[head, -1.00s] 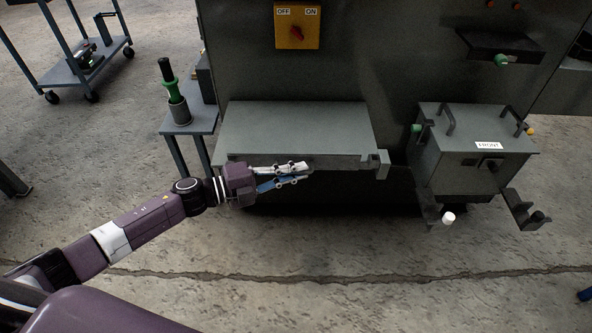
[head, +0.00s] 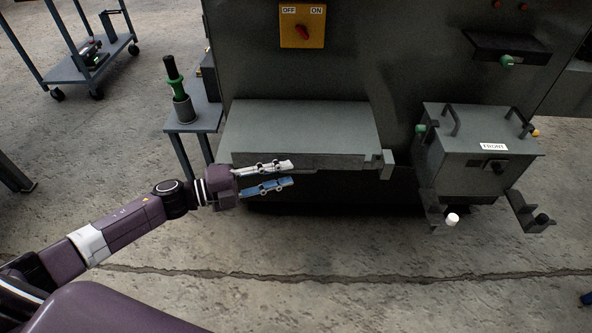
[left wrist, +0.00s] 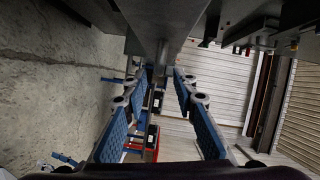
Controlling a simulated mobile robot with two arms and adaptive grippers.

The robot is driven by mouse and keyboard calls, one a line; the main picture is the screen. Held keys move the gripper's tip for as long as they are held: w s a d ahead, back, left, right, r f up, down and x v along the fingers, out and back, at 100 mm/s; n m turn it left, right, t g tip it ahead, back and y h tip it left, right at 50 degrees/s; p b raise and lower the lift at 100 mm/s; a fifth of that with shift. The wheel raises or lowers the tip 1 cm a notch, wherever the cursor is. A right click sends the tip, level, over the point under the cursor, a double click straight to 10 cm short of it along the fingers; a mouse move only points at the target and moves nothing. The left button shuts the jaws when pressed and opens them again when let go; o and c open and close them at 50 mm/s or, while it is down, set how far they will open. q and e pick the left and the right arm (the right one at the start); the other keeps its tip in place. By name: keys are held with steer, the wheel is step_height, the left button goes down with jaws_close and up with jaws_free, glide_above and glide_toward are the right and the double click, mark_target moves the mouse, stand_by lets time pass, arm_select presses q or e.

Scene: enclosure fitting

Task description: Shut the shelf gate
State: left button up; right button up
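The grey shelf (head: 300,125) sticks out from the front of the machine. A grey bar runs along its front edge (head: 310,161), with a squarish bracket (head: 388,164) at its right end; I take these for the gate parts but cannot tell the gate's exact position. My left gripper (head: 291,173) is at the shelf's front edge, left of the bracket, pointing right. Its two fingers are apart with nothing seen between them. In the left wrist view a grey metal part (left wrist: 165,25) lies just beyond the open fingertips. My right gripper is out of view.
A grey box marked FRONT (head: 480,145) with handles stands right of the shelf, on brackets. A small side table (head: 205,120) holds a green-and-black tool (head: 174,80) at the left. An OFF/ON switch (head: 302,27) is above. The floor in front is clear.

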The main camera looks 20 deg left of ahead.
arm_select(q)
steer(key=v, duration=0.7)
stand_by(0.4)
